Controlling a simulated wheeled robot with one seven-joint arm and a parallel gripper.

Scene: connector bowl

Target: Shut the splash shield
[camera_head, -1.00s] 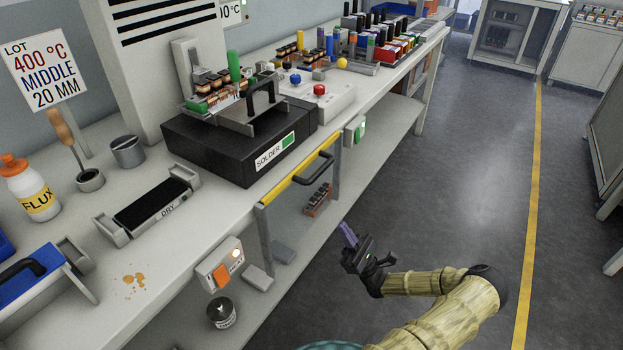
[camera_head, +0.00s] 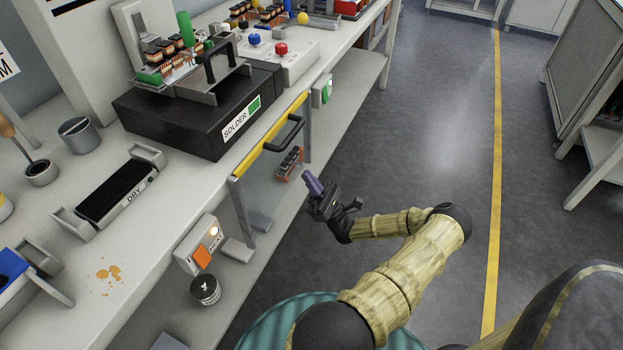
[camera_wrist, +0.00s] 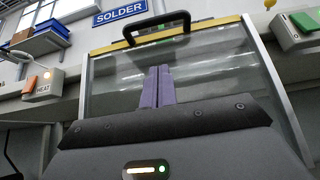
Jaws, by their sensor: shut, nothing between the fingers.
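The splash shield (camera_head: 267,138) is a clear panel with a yellow top edge, grey side rails and a black bar handle (camera_head: 284,134). It hangs down along the bench front, below the black solder unit (camera_head: 187,122). My gripper (camera_head: 311,181) has purple fingers, shut and empty. It is out in front of the shield, lower than the handle and apart from it in the head view. In the wrist view the shield's clear pane (camera_wrist: 215,65) fills the middle, with the handle (camera_wrist: 157,25) above my fingertips (camera_wrist: 158,73). Any contact with the pane cannot be told.
A heat switch box (camera_head: 201,246) is on the bench front left of the shield, and a green-button box (camera_head: 322,90) is to its right. A lower shelf (camera_head: 226,285) holds a dark jar (camera_head: 205,290). The floor at right (camera_head: 430,120) is clear.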

